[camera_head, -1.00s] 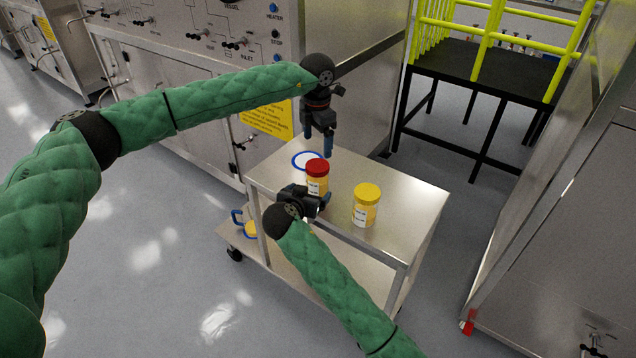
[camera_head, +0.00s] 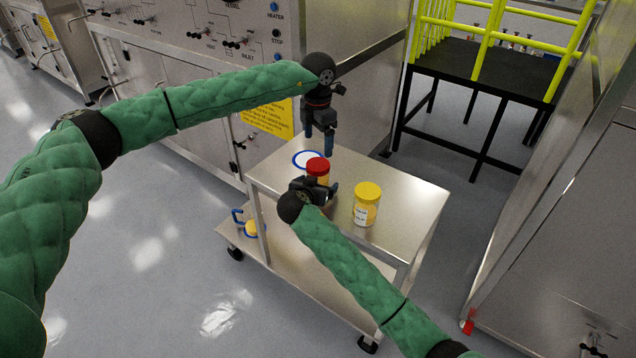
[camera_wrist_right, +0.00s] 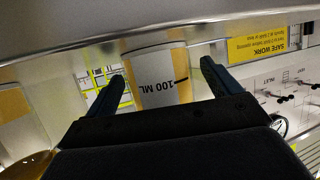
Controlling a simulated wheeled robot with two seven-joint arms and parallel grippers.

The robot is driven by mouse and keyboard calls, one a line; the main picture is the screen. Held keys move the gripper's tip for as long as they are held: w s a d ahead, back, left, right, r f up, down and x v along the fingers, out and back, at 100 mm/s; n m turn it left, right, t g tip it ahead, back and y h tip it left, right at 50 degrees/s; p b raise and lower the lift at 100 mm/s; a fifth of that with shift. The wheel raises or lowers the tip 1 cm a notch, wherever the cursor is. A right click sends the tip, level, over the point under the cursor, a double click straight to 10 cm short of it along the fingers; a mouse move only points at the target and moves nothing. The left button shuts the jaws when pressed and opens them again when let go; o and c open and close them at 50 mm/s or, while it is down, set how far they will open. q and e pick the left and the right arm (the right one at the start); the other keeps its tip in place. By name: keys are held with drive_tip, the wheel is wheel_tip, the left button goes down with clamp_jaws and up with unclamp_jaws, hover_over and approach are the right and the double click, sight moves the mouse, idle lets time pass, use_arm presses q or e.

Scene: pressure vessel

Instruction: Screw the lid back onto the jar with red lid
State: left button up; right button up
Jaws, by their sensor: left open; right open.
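The jar with the red lid (camera_head: 318,167) stands upright on the metal cart top (camera_head: 400,190). The red lid sits on top of it; how tightly it is screwed on cannot be told. My right gripper (camera_head: 322,190) is open in front of the jar and hides much of its body. In the right wrist view the pale, yellow-edged jar body (camera_wrist_right: 158,80), with upside-down "100 ML" print, shows in the gap between the open fingers (camera_wrist_right: 160,85). No grip on it shows. My left gripper (camera_head: 329,150) points down, open, above and just behind the red lid, apart from it.
A jar with a yellow lid (camera_head: 366,206) stands to the right on the cart. A blue-and-white ring (camera_head: 306,158) lies behind the red-lid jar. A blue-handled yellow object (camera_head: 250,228) is on the lower shelf. Steel cabinets stand behind; the cart's right end is clear.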

drive_tip(key=shift+c, duration=0.2)
drive_tip(key=c, duration=1.8)
use_arm(q)
drive_tip(key=shift+s+d+f, duration=0.1)
drive_tip(key=shift+s+f, duration=0.25)
drive_tip(key=shift+f, duration=0.45)
use_arm(e)
clamp_jaws()
use_arm(q)
drive_tip(key=shift+s+d+f, duration=0.15)
drive_tip(key=shift+d+f, duration=0.05)
drive_tip(key=shift+d, duration=0.3)
drive_tip(key=n, duration=0.1)
drive_tip(key=r+n, duration=0.1)
drive_tip(key=w+n, duration=0.1)
drive_tip(key=n, duration=0.1)
drive_tip(key=shift+a+r, duration=0.25)
drive_tip(key=shift+r, duration=0.15)
drive_tip(key=n, duration=0.4)
drive_tip(key=shift+a+r+n, duration=0.1)
drive_tip(key=shift+a+n, duration=0.25)
drive_tip(key=shift+n, duration=0.05)
